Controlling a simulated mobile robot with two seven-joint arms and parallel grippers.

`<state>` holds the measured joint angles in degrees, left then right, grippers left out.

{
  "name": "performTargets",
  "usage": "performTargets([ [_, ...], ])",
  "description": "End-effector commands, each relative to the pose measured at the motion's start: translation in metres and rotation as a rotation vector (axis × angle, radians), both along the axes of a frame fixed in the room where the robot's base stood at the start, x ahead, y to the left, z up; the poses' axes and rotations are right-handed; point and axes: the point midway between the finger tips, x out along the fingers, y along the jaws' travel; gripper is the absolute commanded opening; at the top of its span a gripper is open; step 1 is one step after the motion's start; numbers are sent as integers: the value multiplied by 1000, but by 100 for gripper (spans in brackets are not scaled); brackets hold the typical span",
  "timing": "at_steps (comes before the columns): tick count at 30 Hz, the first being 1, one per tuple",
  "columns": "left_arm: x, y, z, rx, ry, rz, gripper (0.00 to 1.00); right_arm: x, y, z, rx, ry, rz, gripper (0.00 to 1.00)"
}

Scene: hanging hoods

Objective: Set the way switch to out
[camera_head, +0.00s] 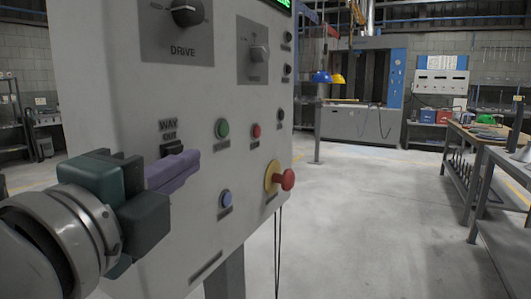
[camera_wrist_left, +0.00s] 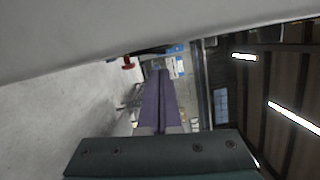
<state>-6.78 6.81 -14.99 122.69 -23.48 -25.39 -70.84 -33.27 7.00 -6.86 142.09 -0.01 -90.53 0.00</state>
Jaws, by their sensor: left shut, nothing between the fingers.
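The way switch (camera_head: 171,148) is a small dark rocker on the pale control panel (camera_head: 120,90), under the printed words WAY and OUT. Its lower part is hidden behind my gripper, and I cannot tell its setting. My left gripper (camera_head: 194,160) has purple fingers, shut and empty, just below and in front of the switch. I cannot tell whether they touch it. In the left wrist view, the shut fingers (camera_wrist_left: 161,78) point along the panel face, which fills the top left; the switch is not visible there. My right gripper is not in view.
The panel also carries a DRIVE knob (camera_head: 187,12), a second knob (camera_head: 259,52), green (camera_head: 222,128), red (camera_head: 257,130) and blue (camera_head: 226,198) buttons, and a red emergency knob (camera_head: 285,180) on yellow. A workbench (camera_head: 470,140) stands at right. Open floor (camera_head: 370,220) lies between.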

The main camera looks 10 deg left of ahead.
Motion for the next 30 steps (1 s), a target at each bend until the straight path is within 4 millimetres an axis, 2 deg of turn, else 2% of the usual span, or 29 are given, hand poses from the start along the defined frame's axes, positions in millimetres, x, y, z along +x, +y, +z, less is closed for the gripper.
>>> performTargets([
  [5,3,10,2,1,-1,0,0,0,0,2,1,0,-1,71],
  [15,3,11,2,-3,0,0,0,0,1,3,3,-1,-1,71],
  [21,6,19,9,-94,35,0,0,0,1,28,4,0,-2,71],
  [23,6,18,4,-91,32,-1,0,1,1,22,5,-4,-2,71],
  [30,7,18,5,-89,31,-1,0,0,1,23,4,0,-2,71],
])
